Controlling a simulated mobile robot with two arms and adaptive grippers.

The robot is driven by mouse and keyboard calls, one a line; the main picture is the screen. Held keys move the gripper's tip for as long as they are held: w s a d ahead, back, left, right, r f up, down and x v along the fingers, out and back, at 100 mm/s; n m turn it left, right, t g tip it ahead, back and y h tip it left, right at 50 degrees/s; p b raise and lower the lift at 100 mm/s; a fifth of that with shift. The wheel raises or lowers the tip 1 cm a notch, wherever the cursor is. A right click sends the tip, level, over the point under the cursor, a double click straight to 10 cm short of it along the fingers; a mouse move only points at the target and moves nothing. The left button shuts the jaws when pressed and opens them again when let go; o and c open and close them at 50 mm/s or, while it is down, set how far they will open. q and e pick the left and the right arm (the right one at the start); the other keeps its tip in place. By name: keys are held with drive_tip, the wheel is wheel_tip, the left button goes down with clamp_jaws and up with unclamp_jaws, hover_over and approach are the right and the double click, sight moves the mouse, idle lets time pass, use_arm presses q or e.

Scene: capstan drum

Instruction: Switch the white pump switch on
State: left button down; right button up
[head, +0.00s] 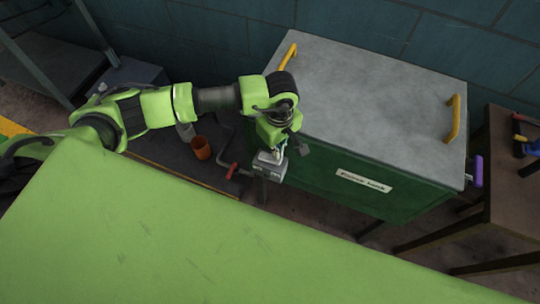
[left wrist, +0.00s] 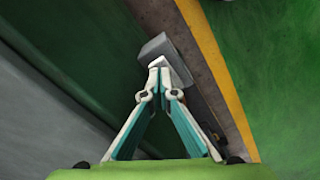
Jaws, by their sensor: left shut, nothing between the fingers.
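A small grey box (head: 270,160) stands on a post in front of the green cabinet, and it also shows in the left wrist view (left wrist: 160,46). The white pump switch itself is not clearly distinguishable; the fingers cover part of the box. My left gripper (head: 277,153) reaches down over the box from the left arm. In the left wrist view its fingertips (left wrist: 161,68) are together, empty, and at the near edge of the box. I cannot tell whether they touch it. My right gripper is in neither view.
The green cabinet (head: 345,184) with a grey lid (head: 365,90) and yellow handles (head: 453,118) stands close to the right. A red valve handle (head: 232,171) on a pipe and a brown cup (head: 201,148) are left of the box. A brown bench (head: 515,190) is far right.

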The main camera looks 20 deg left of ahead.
use_arm(q)
drive_tip(key=shift+f+b, duration=0.35)
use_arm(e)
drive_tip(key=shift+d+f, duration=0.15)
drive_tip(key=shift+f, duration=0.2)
use_arm(q)
drive_tip(key=shift+f+b, duration=0.55)
drive_tip(key=shift+f, duration=0.05)
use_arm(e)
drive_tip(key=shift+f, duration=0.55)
